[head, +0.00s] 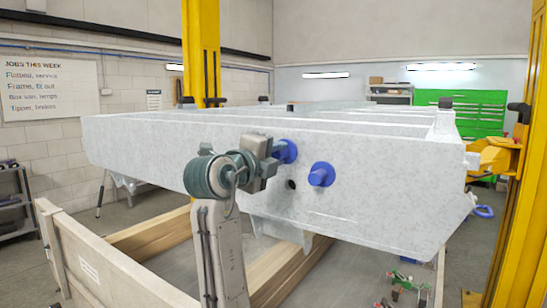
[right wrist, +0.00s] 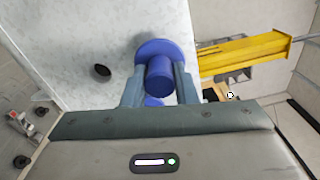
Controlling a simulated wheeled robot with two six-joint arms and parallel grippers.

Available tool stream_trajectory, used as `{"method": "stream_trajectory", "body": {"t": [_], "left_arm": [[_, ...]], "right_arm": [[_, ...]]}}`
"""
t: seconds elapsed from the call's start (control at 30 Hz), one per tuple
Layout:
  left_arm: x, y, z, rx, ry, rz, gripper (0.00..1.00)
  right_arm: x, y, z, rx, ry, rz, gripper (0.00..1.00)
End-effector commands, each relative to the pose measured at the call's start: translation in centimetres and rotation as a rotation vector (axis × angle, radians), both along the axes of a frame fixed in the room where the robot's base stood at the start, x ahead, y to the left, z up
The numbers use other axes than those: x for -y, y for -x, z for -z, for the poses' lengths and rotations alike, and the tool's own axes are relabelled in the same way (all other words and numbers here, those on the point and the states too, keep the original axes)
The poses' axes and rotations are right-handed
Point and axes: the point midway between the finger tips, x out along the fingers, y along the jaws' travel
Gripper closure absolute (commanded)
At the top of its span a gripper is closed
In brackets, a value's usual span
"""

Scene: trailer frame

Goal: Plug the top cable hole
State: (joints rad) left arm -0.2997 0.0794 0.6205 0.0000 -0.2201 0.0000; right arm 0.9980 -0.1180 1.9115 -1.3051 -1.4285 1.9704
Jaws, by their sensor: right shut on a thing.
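My right gripper (head: 268,157) is shut on a blue plug (head: 287,151) at the near face of the pale grey trailer frame (head: 400,190). In the right wrist view, the plug (right wrist: 160,72) sits between the two fingers, its wide round flange towards the frame. The flange is at or very near the face; I cannot tell whether the plug is in a hole. A second blue plug (head: 321,174) sticks out of the face to the right and lower. A dark open hole (head: 291,185) lies below the held plug. My left gripper is not in view.
Yellow lift posts (head: 201,50) stand behind the frame and at the right (head: 515,190). A wooden crate side (head: 100,262) and timber beams (head: 278,272) lie below. A green cabinet (head: 480,112) stands at the back. The face right of the second plug is clear.

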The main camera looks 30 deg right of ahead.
Motion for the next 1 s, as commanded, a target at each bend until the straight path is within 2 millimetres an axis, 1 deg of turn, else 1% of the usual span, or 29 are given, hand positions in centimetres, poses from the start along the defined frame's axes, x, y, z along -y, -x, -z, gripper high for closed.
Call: {"method": "stream_trajectory", "body": {"t": [0.77, 0.8, 0.87, 0.9, 0.93, 1.0], "left_arm": [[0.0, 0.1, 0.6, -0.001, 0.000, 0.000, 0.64], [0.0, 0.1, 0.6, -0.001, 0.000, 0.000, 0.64], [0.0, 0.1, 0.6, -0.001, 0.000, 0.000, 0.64], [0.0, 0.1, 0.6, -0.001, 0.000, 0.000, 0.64], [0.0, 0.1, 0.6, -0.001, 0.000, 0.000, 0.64], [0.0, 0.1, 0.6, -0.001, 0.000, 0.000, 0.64]], "right_arm": [[2.2, -0.9, -0.1, 0.001, 0.002, 0.000, 1.00], [2.2, -0.9, -0.1, 0.002, 0.001, 0.000, 0.72], [2.2, -0.9, -0.1, 0.001, 0.001, 0.000, 0.60], [2.2, -0.9, -0.1, 0.000, 0.001, 0.000, 0.53], [2.2, -0.9, -0.1, 0.000, 0.001, 0.000, 0.49], [2.2, -0.9, 0.0, 0.000, 0.001, 0.000, 0.49]]}}
